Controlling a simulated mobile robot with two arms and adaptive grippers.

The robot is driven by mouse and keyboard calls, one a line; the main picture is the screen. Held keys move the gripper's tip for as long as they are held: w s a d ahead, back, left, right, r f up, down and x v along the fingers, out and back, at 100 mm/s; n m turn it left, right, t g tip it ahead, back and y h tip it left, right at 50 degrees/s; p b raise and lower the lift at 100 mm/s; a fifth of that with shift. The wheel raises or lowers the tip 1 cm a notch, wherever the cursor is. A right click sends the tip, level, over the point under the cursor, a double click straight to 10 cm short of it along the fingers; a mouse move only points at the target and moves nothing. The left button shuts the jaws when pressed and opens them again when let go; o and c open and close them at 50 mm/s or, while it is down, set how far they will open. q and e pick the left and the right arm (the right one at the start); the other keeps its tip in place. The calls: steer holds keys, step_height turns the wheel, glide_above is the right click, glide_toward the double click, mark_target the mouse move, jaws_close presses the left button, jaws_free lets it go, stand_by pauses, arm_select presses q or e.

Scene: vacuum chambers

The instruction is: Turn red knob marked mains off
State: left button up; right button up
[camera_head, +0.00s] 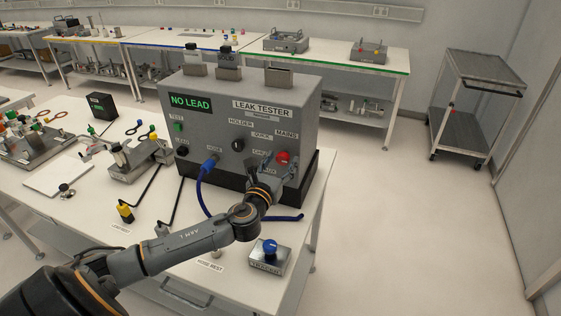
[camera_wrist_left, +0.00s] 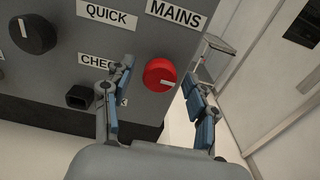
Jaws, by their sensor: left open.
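The red knob (camera_head: 283,157) sits under the MAINS label on the front of the grey leak tester (camera_head: 225,118). In the left wrist view the red knob (camera_wrist_left: 160,75) shows a white pointer mark aimed to the right. My left gripper (camera_head: 279,166) is open in front of the panel, just below the knob in the head view. In the left wrist view the left gripper's fingers (camera_wrist_left: 160,90) stand apart on either side of the knob, with nothing held. Whether a finger touches the knob cannot be told. My right gripper is not in view.
A black knob (camera_wrist_left: 33,33) and a dark square socket (camera_wrist_left: 80,97) are left of the red knob. A blue hose (camera_head: 203,185) plugs into the tester. Open floor lies right.

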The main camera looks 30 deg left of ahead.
arm_select(q)
steer(key=c, duration=1.2)
steer(key=shift+o, duration=0.2)
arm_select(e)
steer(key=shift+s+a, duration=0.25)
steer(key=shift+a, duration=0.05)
arm_select(q)
steer(key=shift+n, duration=0.3)
steer(key=n, duration=0.4)
steer(key=shift+b, duration=0.4)
steer(key=n, duration=0.9)
steer(key=shift+a+n+b, duration=0.1)
steer(key=shift+n+b, duration=0.2)
steer(key=shift+b, duration=0.05)
steer(key=shift+n, duration=1.9)
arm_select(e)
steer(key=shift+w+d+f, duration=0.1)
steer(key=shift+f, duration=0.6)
